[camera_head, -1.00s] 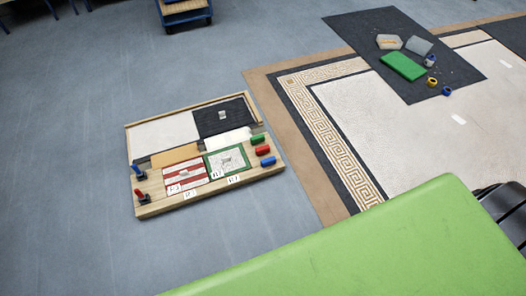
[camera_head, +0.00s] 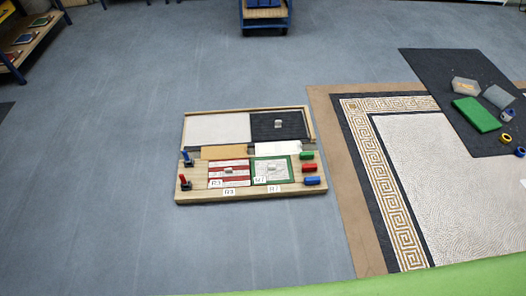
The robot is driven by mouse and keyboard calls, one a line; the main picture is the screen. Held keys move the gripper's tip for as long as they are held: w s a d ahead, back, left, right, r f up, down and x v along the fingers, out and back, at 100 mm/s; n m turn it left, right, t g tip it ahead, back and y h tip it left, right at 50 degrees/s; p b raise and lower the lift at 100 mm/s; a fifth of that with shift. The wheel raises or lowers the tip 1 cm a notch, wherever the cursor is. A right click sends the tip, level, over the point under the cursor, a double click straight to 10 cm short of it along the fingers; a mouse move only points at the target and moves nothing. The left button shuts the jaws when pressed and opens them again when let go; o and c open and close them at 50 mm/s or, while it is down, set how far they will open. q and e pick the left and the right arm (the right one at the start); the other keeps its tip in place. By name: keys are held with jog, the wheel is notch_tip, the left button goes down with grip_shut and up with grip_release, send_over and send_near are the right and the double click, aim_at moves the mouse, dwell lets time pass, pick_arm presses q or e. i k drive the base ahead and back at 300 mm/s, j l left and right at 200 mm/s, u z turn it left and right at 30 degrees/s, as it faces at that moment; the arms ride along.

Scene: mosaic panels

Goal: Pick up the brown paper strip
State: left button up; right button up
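A brown paper strip (camera_head: 222,152) lies flat on the wooden board (camera_head: 250,201), which rests on the floor near the middle of the head view. The strip sits between the white panel (camera_head: 217,128) and the red-and-white striped panel (camera_head: 229,174). A white strip (camera_head: 277,148) lies to its right, with a black panel (camera_head: 279,126) behind that one. Neither of my grippers is in view.
Red and blue pieces (camera_head: 186,157) stand at the board's left. Green, red and blue blocks (camera_head: 309,168) line its right. A patterned mosaic floor (camera_head: 420,180) and a dark mat (camera_head: 450,80) lie right. A light green edge (camera_head: 450,280) shows below. Floor around the board's left is clear.

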aim_at(239, 150)
jog(key=i+l, duration=0.45)
jog(key=i+l+u, duration=0.15)
jog(key=i+l, duration=0.25)
jog(key=l, duration=0.15)
jog(key=i+l, duration=0.4)
jog(key=i+l+u, duration=0.1)
jog(key=i+l, duration=0.3)
jog(key=l, duration=0.25)
